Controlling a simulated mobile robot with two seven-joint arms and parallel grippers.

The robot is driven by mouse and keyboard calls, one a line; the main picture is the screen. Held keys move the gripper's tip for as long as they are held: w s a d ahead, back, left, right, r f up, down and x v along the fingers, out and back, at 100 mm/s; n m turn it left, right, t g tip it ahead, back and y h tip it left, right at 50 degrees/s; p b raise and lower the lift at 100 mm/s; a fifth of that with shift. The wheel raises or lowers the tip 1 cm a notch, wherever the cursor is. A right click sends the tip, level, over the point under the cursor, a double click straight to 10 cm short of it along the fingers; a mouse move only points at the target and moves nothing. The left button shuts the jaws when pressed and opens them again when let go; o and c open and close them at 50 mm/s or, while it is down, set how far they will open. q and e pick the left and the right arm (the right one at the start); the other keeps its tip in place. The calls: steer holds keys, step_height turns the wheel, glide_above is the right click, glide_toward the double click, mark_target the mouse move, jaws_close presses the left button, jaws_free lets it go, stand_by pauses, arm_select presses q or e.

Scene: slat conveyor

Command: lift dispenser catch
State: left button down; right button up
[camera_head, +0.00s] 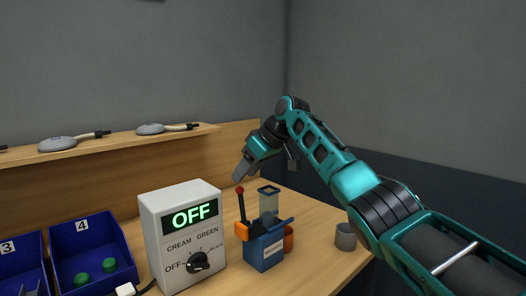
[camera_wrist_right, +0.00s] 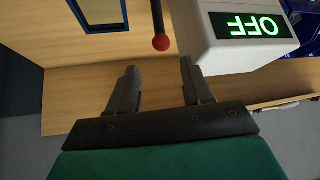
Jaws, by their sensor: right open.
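The dispenser (camera_head: 264,250) is a blue box with a clear hopper (camera_head: 269,202) on top, standing on the table. A dark lever with a red knob (camera_head: 239,190) rises at its left, above an orange part (camera_head: 242,231); I cannot tell which part is the catch. My right gripper (camera_head: 241,172) is above the dispenser, just over the red knob, and touches nothing visible. In the right wrist view, its fingers (camera_wrist_right: 159,72) are apart and empty, with the red knob (camera_wrist_right: 161,43) beyond the gap between them. My left gripper is not in view.
A white control box (camera_head: 184,243) reading OFF stands close left of the dispenser. Blue bins (camera_head: 92,240) are further left, one with green pieces. A grey cup (camera_head: 346,237) stands to the right. A wooden shelf (camera_head: 110,140) runs behind.

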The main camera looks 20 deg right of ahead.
steer(key=v, duration=0.9)
steer(key=shift+f, duration=0.1)
